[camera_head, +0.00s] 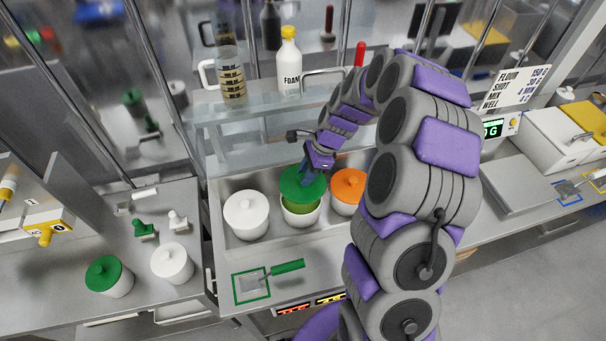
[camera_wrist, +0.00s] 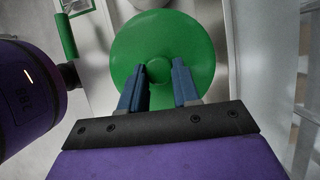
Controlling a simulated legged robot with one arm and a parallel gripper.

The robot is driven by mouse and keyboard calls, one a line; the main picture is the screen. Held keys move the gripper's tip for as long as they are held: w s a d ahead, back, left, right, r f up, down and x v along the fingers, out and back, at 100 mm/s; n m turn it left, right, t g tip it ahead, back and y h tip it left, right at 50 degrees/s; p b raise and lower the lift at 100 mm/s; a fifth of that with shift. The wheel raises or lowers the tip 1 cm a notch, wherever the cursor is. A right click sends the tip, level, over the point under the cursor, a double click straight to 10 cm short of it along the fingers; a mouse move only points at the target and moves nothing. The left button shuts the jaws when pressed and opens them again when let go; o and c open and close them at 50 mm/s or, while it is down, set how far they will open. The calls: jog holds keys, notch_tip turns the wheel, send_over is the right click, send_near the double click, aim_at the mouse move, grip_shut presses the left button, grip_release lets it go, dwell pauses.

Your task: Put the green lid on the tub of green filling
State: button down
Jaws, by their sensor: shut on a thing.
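The green lid (camera_head: 302,187) is held by its knob in my gripper (camera_head: 308,172), over the back part of the tub of green filling (camera_head: 301,218). The green filling shows in the front of the tub's opening, below the lid's near edge. In the wrist view the round lid (camera_wrist: 190,40) lies below my gripper (camera_wrist: 159,74), with the two blue fingers on either side of the knob. The lid hides most of the tub there. I cannot tell whether the lid touches the tub's rim.
A white-lidded tub (camera_head: 246,214) stands to the left and an orange-lidded tub (camera_head: 348,186) close to the right, in the same recess. A glass shelf (camera_head: 250,130) is behind. A green-handled scraper (camera_head: 287,267) lies in front. Another green-lidded tub (camera_head: 108,276) stands far left.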

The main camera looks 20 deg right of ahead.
jog(key=shift+w+f, duration=0.1)
jog(key=shift+f, duration=0.15)
jog(key=shift+b+x, duration=1)
jog(key=shift+x, duration=0.25)
jog(key=shift+f+b, duration=0.5)
jog(key=shift+f, duration=0.3)
jog(key=shift+d+f, duration=0.15)
jog(key=shift+f, duration=0.35)
jog(key=shift+d+f, duration=0.2)
jog(key=shift+f, duration=0.35)
jog(key=shift+a, duration=0.2)
jog(key=shift+d+r+p, duration=0.1)
jog(key=shift+d+p, duration=0.1)
jog(key=shift+p, duration=0.25)
jog(key=shift+a+p, duration=0.1)
jog(key=shift+p, duration=0.25)
jog(key=shift+p, duration=0.6)
